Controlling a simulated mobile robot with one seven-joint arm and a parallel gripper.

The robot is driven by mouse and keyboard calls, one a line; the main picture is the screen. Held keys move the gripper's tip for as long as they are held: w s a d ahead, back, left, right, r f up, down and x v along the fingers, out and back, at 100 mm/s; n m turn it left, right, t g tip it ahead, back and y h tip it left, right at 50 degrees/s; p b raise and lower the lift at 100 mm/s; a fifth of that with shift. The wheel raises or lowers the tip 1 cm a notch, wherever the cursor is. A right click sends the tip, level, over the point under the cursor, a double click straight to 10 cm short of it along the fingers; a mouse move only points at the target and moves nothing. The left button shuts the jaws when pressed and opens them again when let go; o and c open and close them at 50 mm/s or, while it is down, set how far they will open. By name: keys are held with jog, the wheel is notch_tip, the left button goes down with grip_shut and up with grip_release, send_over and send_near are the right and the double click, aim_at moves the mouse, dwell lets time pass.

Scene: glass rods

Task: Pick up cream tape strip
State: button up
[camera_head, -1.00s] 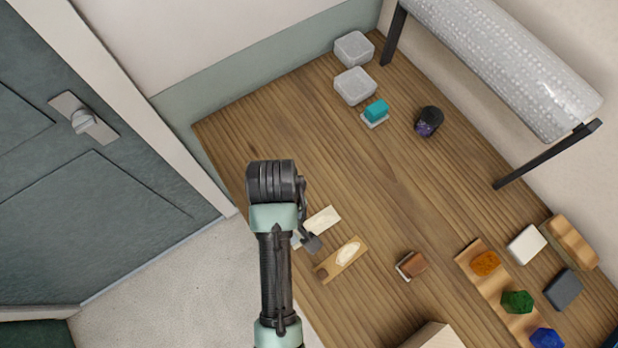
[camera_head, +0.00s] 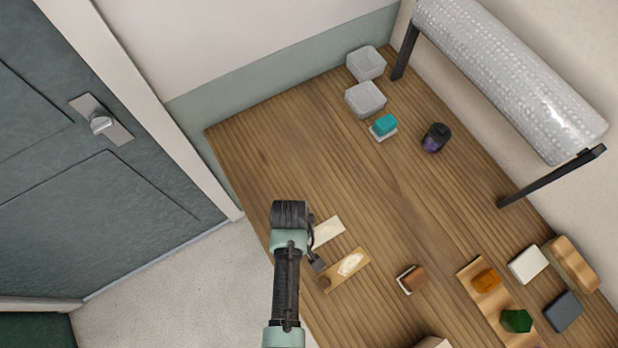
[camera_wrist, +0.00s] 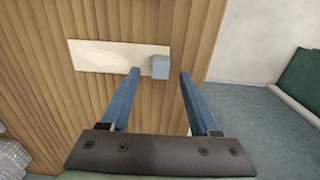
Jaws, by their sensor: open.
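The cream tape strip (camera_wrist: 112,56) lies flat on the wooden table in the wrist view. A small blue-grey block (camera_wrist: 160,66) sits at its right end. My gripper (camera_wrist: 160,72) is open, with one blue fingertip on each side of the block. Nothing is clamped, and I cannot tell how far the fingertips are above the table. In the head view the strip (camera_head: 328,231) shows near the table's left edge, just right of my arm. My arm hides its left end and most of my gripper there.
A wooden board with a cream patch (camera_head: 350,264) lies close to the strip. A brown block (camera_head: 412,279) is further right. Grey containers (camera_head: 365,99), a teal block (camera_head: 384,124) and a dark jar (camera_head: 435,138) stand at the back. The table's middle is clear.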

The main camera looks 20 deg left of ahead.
jog(key=shift+f, duration=0.6)
jog(key=shift+c, duration=0.3)
grip_shut()
jog(key=shift+r, duration=0.1)
